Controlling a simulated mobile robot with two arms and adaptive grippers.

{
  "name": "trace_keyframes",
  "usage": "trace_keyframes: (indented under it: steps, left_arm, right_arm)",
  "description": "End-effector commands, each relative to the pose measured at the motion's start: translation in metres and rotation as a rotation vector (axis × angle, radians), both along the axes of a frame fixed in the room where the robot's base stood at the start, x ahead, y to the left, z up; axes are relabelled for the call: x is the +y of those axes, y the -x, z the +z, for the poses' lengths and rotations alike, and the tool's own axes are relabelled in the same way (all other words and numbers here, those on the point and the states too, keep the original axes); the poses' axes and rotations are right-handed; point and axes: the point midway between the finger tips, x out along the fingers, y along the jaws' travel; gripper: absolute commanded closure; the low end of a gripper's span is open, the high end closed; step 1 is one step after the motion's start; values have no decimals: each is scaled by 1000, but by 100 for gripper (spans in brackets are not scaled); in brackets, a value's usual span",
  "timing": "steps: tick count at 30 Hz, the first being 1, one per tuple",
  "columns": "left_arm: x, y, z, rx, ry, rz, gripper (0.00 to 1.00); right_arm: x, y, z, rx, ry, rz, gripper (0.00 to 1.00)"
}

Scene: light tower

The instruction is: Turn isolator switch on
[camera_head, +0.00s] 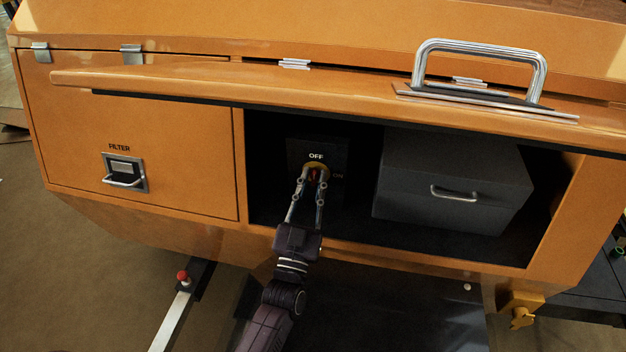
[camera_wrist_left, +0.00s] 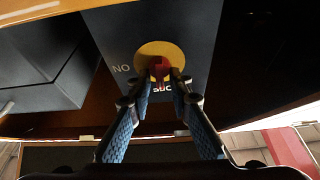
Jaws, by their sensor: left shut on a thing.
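The isolator switch has a red handle (camera_head: 315,175) on a yellow round plate (camera_head: 325,167), set on a dark box (camera_head: 303,147) inside the open compartment. "OFF" is printed above the plate and "ON" to its right. My left gripper (camera_head: 314,180) reaches in from below with its fingers on either side of the red handle. In the left wrist view, the fingers (camera_wrist_left: 160,80) are shut on the red handle (camera_wrist_left: 158,68), in front of the yellow plate (camera_wrist_left: 152,52). The handle's exact angle is partly hidden by the fingers. My right gripper is not in view.
A grey box (camera_head: 455,170) with a metal handle stands to the right in the compartment. The raised orange lid (camera_head: 330,95) with a silver handle hangs over the opening. A closed FILTER door (camera_head: 190,150) is to the left.

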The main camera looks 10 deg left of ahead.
Motion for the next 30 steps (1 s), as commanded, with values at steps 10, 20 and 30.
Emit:
trace_keyframes:
  steps: [10,20,30]
  left_arm:
    - [-1,0,2,2,-269,-1,100]
    - [-2,0,2,2,-582,-2,100]
    - [-3,0,1,3,-906,-2,100]
  right_arm:
    - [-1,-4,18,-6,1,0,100]
    - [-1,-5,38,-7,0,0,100]
    - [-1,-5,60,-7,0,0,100]
